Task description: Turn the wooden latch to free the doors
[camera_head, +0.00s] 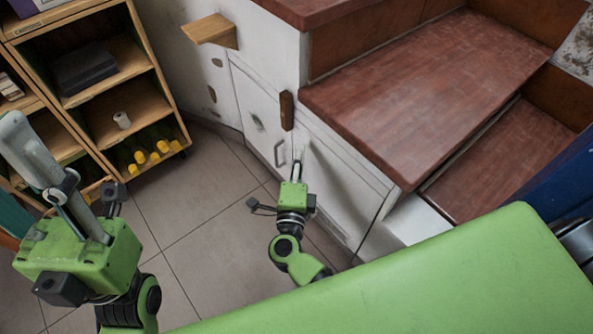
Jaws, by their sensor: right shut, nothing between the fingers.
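The wooden latch (287,110) is a dark brown upright bar on the seam between two white cabinet doors under the stairs. The left door (255,105) has a grey pull handle (279,153); the right door (345,180) lies to the right of the seam. My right gripper (297,163) is shut and empty in front of the doors, below the latch in the picture and apart from it, just right of the handle. My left gripper (35,155) is raised at the left, far from the latch; its finger gap does not show clearly.
A wooden shelf unit (150,55) with bottles (150,152) on its lowest level stands at the left. A wooden block (211,30) juts from the white wall above the left door. Red-brown stair treads (430,80) rise at the right. The tiled floor (190,205) between is clear.

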